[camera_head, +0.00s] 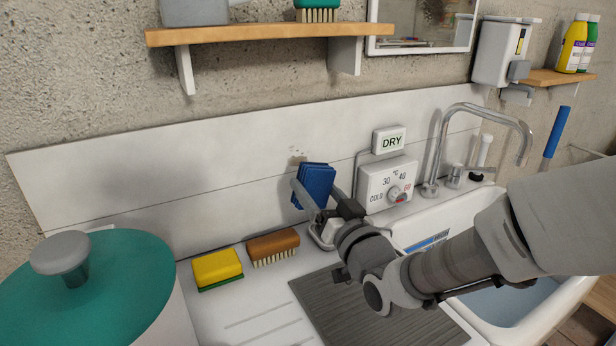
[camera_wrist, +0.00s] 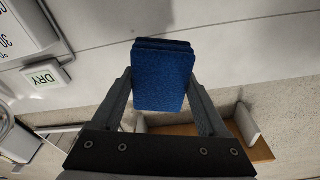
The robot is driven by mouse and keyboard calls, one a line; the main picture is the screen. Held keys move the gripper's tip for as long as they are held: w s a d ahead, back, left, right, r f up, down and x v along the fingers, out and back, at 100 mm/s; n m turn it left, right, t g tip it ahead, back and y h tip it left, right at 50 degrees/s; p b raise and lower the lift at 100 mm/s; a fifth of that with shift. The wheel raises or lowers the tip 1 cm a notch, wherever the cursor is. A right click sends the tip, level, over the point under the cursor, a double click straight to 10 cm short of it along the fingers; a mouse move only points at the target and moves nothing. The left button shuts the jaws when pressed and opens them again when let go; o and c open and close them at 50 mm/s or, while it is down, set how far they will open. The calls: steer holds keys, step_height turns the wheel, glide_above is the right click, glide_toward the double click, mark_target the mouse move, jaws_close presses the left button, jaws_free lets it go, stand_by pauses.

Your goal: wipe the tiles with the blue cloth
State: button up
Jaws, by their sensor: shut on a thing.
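The blue cloth (camera_head: 316,184) is a folded pad held in front of the white tiles (camera_head: 150,165) on the wall. My gripper (camera_head: 322,196) is shut on it, with one finger on each side. The wrist view shows the cloth (camera_wrist: 163,78) between the two fingers of my gripper (camera_wrist: 163,90), its far end close to the tiles (camera_wrist: 235,40). I cannot tell whether it touches them. Small dark specks (camera_head: 297,153) show on the tiles just above the cloth in the head view. The cloth and gripper hide part of the tiles behind them.
A DRY sign (camera_head: 390,140) and a temperature dial box (camera_head: 386,184) stand right of the cloth, then a tap (camera_head: 480,125) over the sink (camera_head: 515,300). A brush (camera_head: 273,247), a yellow sponge (camera_head: 217,268) and a teal-lidded pot (camera_head: 90,280) stand below left. A shelf (camera_head: 260,35) is above.

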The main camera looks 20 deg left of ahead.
mark_target(307, 159)
steer(key=shift+f+b+x, duration=0.2)
steer(key=shift+b+x, duration=0.5)
steer(key=shift+x, duration=0.95)
steer(key=shift+f+b+x, duration=0.2)
steer(key=shift+b+x, duration=0.5)
steer(key=shift+x, duration=0.95)
steer(key=shift+b+x, duration=0.4)
steer(key=shift+x, duration=0.65)
steer(key=shift+s+f, duration=0.1)
steer(key=shift+f, duration=0.1)
steer(key=shift+w+d, duration=1.2)
steer(key=shift+w, duration=0.3)
steer(key=shift+a+b, duration=0.1)
steer(key=shift+b, duration=0.3)
